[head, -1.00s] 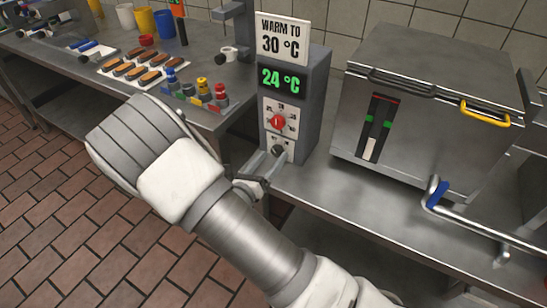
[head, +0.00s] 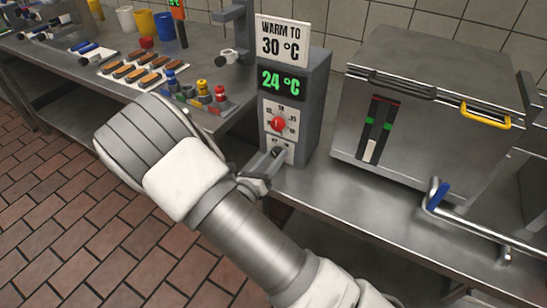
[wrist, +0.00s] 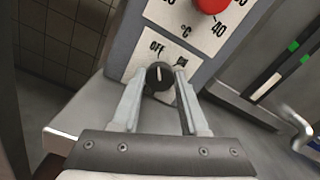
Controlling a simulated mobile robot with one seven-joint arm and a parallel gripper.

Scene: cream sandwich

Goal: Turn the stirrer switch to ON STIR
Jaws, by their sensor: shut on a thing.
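The stirrer switch is a small black round knob (wrist: 160,74) with a white pointer line, on a white plate marked OFF and ON. In the wrist view the line points up, toward the space between the two words and nearer OFF. In the head view the knob (head: 277,152) is low on the front of the grey control box (head: 308,105). My gripper (wrist: 160,88) is shut on the knob, one finger on each side. In the head view the fingers (head: 268,161) reach the knob from the lower left.
A red knob (head: 278,124) with a temperature scale sits just above. The display (head: 282,82) reads 24 °C under a sign (head: 283,40) reading WARM TO 30 °C. A steel lidded machine (head: 425,120) stands to the right. A tray of bars (head: 145,72) lies left.

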